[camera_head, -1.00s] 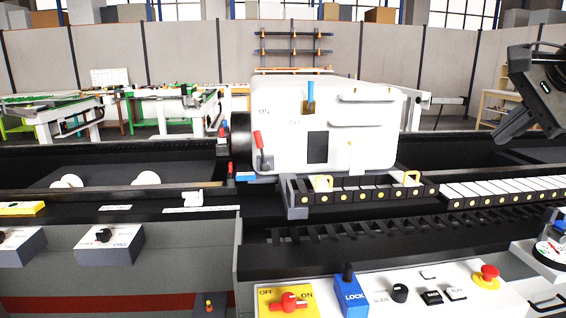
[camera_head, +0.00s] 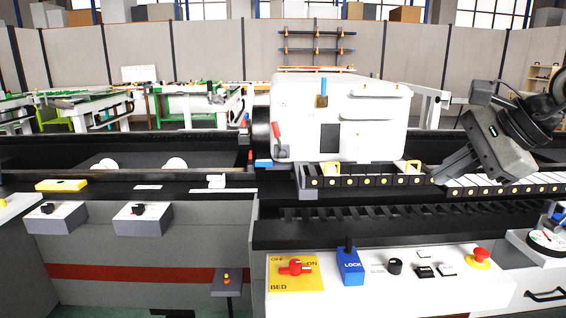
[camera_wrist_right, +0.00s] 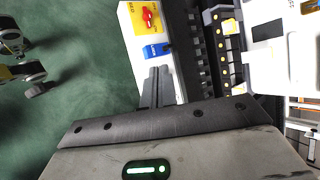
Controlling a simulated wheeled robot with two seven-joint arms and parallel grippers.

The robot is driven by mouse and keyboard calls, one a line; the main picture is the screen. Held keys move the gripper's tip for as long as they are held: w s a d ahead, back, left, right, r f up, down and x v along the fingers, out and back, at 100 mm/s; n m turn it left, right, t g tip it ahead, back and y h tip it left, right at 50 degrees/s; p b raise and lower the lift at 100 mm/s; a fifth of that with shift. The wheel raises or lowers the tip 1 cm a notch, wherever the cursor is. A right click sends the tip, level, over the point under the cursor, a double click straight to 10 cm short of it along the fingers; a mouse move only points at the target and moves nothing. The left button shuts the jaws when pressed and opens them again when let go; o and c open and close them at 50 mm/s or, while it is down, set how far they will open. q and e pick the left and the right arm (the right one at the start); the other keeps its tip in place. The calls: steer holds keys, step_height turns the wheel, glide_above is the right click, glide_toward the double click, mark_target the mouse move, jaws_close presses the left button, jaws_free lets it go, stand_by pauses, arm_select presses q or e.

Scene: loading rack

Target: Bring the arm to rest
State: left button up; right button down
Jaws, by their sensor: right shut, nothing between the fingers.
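My right gripper (camera_head: 453,166) comes in from the right in the head view. Its fingers point down and to the left, above the rail with the white keys. In the right wrist view, the fingers (camera_wrist_right: 156,88) are shut together with nothing between them, and the control panel (camera_wrist_right: 182,88) shows beyond them. The gripper appears clear of the machine's surfaces, though its exact distance is hard to tell. My left gripper does not show in the head view.
A large white machine head (camera_head: 385,130) stands at the centre on the dark bed. A front panel (camera_head: 400,290) carries a red switch (camera_head: 296,267), a blue LOCK lever (camera_head: 350,265) and a red button (camera_head: 481,254). Grey switch boxes (camera_head: 143,220) sit at left. Open floor (camera_wrist_right: 60,110) shows in the wrist view.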

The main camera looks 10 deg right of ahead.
steer(key=a+f+m+t+y, duration=0.2)
steer(key=a+f+m+y, duration=0.45)
steer(key=a+m, duration=0.35)
steer(key=a+f+m+t+y, duration=0.2)
steer(key=a+f+m+y, duration=0.5)
steer(key=a, duration=0.5)
step_height(320, 180, down, 15)
steer(key=s+d+m+t+h, duration=0.25)
steer(key=m+t+h, duration=0.25)
steer(key=m+h, duration=1.25)
steer(key=s+a+f+m+g+y, duration=0.2)
steer(key=s+f+m+g, duration=0.4)
steer(key=s+f+m, duration=0.6)
step_height(320, 180, down, 3)
steer(key=m, duration=0.4)
steer(key=shift+s+y, duration=0.15)
steer(key=shift+y, duration=0.25)
